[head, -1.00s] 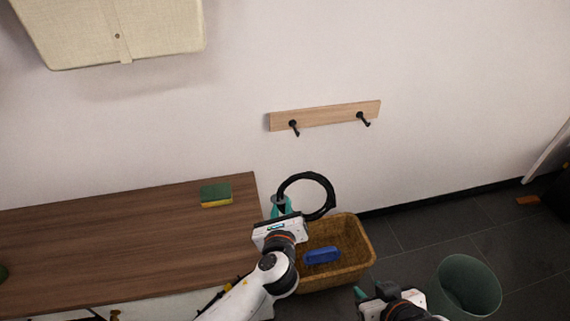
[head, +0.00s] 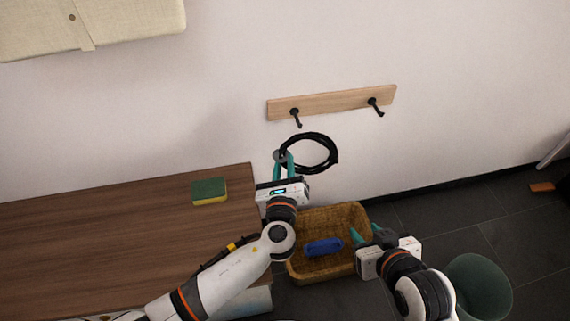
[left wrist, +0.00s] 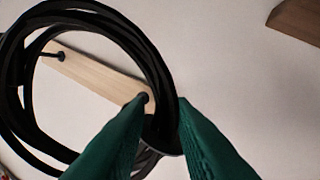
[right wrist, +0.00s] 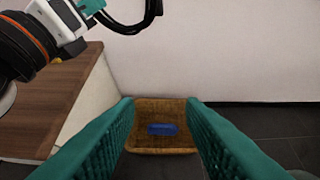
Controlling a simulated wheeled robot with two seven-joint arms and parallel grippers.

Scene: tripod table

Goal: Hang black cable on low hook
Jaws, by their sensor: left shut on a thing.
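The black cable (head: 336,157) is a coiled ring hanging in the air in front of the wall. My left gripper (head: 284,158) is shut on its left side in the head view. In the left wrist view the coil (left wrist: 150,48) overlaps the hook board, and part of it is between the fingers. Two black hooks stick out of a wooden board (head: 335,102): a left hook (head: 296,115) just above the coil and a right hook (head: 375,106). The cable appears apart from both. My right gripper (head: 366,235) is open and empty, low near the basket.
A wicker basket (head: 350,215) with a blue object (head: 323,247) stands on the floor. A brown table (head: 120,235) with a green-yellow sponge (head: 209,191) is at left. A green bin (head: 480,285) is at lower right. A beige cabinet (head: 130,20) hangs at upper left.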

